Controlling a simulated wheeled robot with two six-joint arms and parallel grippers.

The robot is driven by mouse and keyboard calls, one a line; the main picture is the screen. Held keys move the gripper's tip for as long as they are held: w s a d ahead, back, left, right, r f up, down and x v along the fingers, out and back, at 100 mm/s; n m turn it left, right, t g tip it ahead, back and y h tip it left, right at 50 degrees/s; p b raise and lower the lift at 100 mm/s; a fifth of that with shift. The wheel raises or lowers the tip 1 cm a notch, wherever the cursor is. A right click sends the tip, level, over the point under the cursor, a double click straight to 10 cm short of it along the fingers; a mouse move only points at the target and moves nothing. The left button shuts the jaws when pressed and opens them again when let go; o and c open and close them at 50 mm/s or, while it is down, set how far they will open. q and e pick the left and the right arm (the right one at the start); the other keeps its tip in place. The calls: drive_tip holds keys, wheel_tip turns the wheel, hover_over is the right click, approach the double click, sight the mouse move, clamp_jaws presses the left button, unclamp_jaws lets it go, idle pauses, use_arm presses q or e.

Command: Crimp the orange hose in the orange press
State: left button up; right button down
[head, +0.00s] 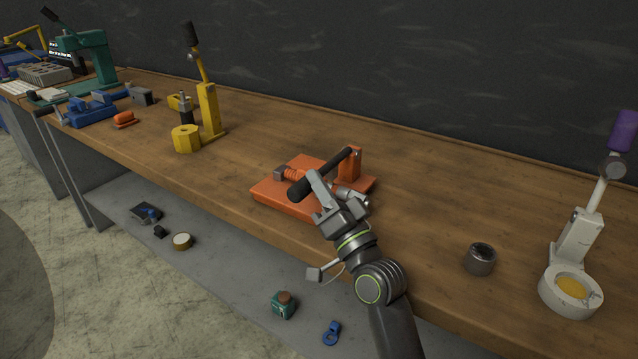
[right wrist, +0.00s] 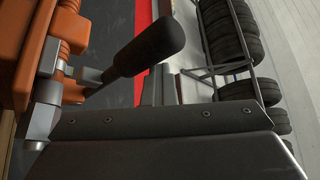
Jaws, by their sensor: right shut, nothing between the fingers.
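The orange press (head: 270,198) sits on the workbench near its front edge. Its black-handled lever (head: 333,164) slopes down to the left from the orange upright block, low over the press base. It also shows in the right wrist view (right wrist: 150,45). A short ribbed orange piece with grey metal ends, which looks like the orange hose (head: 294,174), lies in the press behind the lever; the ribbed piece also shows in the right wrist view (right wrist: 68,28). My right gripper (head: 313,178) is shut and empty, right by the lever handle; contact is unclear. My left gripper is out of view.
A yellow press (head: 209,112) stands to the left and a white press with a purple handle (head: 577,240) to the right. A dark grey cylinder (head: 480,260) stands near the front edge. The bench (head: 430,185) behind and right of the orange press is clear.

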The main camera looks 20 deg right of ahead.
drive_tip(key=shift+f, duration=0.55)
drive_tip(key=b+v, duration=0.1)
drive_tip(key=v, duration=0.3)
drive_tip(key=shift+b, duration=0.35)
use_arm(q)
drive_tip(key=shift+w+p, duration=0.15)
drive_tip(key=shift+p, duration=0.9)
use_arm(e)
drive_tip(key=s+d, duration=0.3)
drive_tip(key=s, duration=0.9)
drive_tip(key=shift+s+r, duration=0.3)
drive_tip(key=shift+r, duration=0.05)
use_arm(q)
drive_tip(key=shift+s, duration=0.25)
